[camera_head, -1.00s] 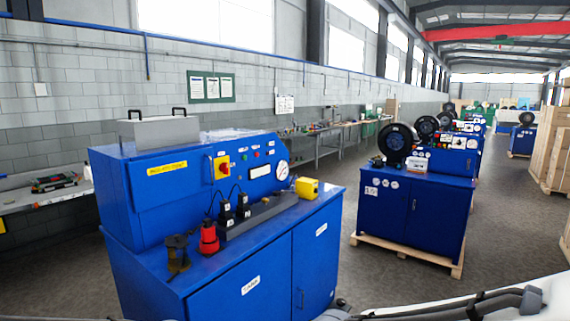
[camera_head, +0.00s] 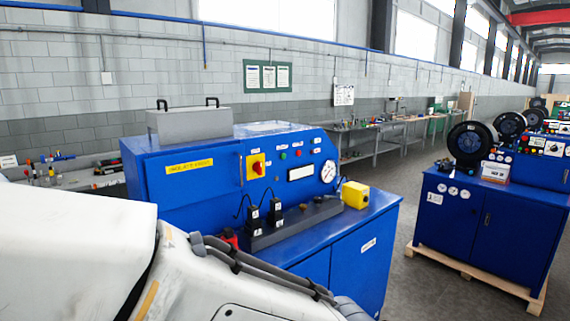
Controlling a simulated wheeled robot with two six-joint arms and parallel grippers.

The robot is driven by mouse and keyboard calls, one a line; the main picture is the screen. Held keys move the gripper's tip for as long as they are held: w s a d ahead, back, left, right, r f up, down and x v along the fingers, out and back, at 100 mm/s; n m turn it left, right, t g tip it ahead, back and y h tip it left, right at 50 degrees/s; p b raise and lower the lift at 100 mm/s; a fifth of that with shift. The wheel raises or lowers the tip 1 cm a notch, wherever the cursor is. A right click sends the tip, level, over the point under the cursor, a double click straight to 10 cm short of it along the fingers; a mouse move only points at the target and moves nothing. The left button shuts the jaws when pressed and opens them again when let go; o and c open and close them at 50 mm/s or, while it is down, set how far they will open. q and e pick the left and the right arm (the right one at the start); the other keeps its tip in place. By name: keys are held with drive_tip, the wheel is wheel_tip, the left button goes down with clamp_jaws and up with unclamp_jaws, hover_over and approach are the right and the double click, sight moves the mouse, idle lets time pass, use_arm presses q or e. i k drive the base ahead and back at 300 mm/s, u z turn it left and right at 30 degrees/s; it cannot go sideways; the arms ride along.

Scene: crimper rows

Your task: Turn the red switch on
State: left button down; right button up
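The red switch (camera_head: 257,168) is a red rotary knob on a yellow square plate. It sits on the upright front panel of the blue machine (camera_head: 215,190), right of a yellow label. Its exact turn position is too small to tell. A white arm of mine (camera_head: 90,240) with grey cables crosses the lower left and hides the machine's lower front. Neither gripper shows in the head view, and nothing of mine is seen touching the switch.
A grey box with two black handles (camera_head: 190,124) stands on the machine. Black fittings (camera_head: 254,221) and a yellow block (camera_head: 355,194) sit on its ledge. A second blue machine (camera_head: 465,215) stands on a pallet at right. Grey floor (camera_head: 405,270) lies between them.

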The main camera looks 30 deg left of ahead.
sight(258, 166)
drive_tip(key=u, duration=0.4)
drive_tip(key=i, duration=1.05)
drive_tip(key=u, duration=0.7)
